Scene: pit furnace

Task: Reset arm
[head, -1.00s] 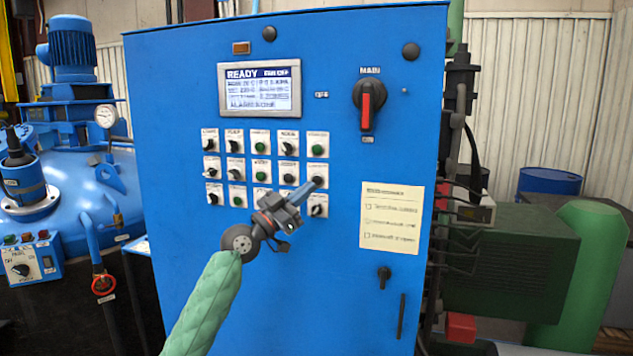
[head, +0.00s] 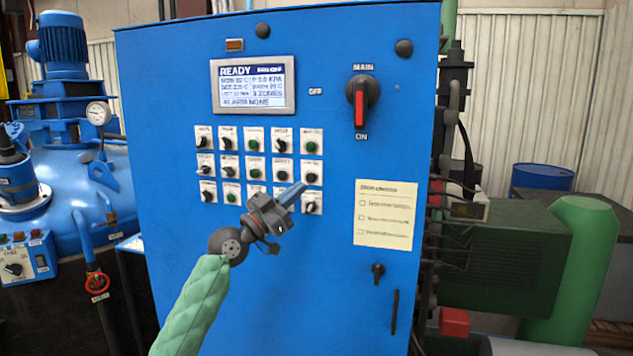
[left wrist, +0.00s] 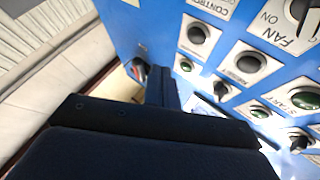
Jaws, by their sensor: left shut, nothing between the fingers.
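My left gripper (head: 297,190) is in front of the lower right part of the switch grid on the blue control cabinet (head: 320,270). Its blue fingers are shut with nothing between them. Their tips are close to the switches (head: 311,174) at the right end of the grid; I cannot tell whether they touch. In the left wrist view the dark gripper body (left wrist: 140,140) fills the bottom, with the shut fingers (left wrist: 160,85) beside buttons and switches, among them a FAN switch (left wrist: 305,15) and a green START button (left wrist: 306,98). My right gripper is not in view.
The cabinet screen (head: 253,84) reads READY and ALARM NONE. A red-handled MAIN switch (head: 360,104) and a paper notice (head: 385,214) are to the right. A blue furnace vessel (head: 70,190) stands left, a green cylinder (head: 575,265) right.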

